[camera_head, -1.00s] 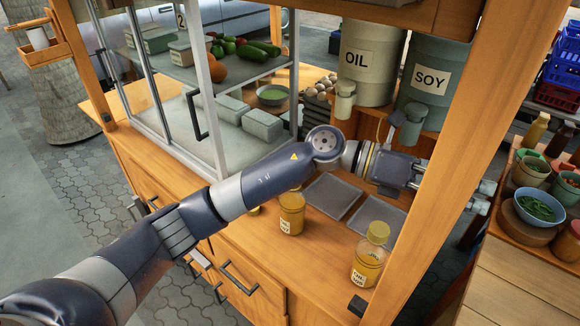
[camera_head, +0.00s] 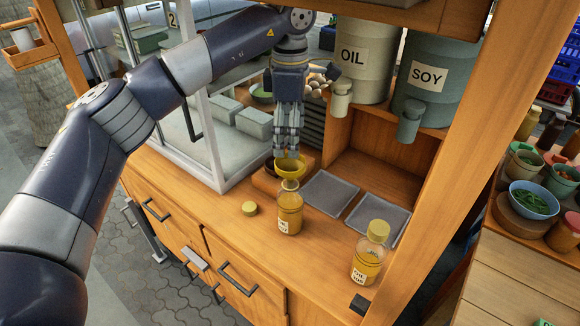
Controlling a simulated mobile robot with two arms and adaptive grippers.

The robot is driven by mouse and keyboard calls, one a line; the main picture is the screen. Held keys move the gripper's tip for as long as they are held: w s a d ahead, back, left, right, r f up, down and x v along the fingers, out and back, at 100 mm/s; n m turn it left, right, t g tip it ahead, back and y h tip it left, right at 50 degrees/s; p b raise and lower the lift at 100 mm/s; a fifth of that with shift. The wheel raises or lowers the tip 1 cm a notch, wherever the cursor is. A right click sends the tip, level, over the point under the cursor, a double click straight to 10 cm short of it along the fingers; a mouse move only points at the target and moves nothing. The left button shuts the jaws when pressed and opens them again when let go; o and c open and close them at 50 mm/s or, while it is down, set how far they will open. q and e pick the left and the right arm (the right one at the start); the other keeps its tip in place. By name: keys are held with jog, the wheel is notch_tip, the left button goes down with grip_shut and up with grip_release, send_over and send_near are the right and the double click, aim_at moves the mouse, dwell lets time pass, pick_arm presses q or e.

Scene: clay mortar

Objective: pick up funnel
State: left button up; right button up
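The yellow funnel (camera_head: 289,169) is at the back of the counter, in line with the top of the near oil bottle (camera_head: 290,212) in the head view. The bottle partly hides its lower part, so I cannot tell what it rests on. My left gripper (camera_head: 288,153) points straight down, with its fingertips at the funnel's rim. The fingers look close together, but I cannot tell whether they are closed on the funnel. My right gripper is not in view.
A yellow cap (camera_head: 250,209) lies on the wooden counter (camera_head: 232,235). A capped bottle (camera_head: 369,256) stands at the right. Two grey trays (camera_head: 329,193) lie behind. The OIL container (camera_head: 367,62) and SOY container (camera_head: 432,80) stand at the back; a glass case is at left.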

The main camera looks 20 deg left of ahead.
aim_at(290, 162)
pick_arm(q)
notch_tip(290, 162, down, 9)
jog(key=shift+r+p, duration=0.1)
jog(key=shift+p, duration=0.8)
jog(key=c, duration=1)
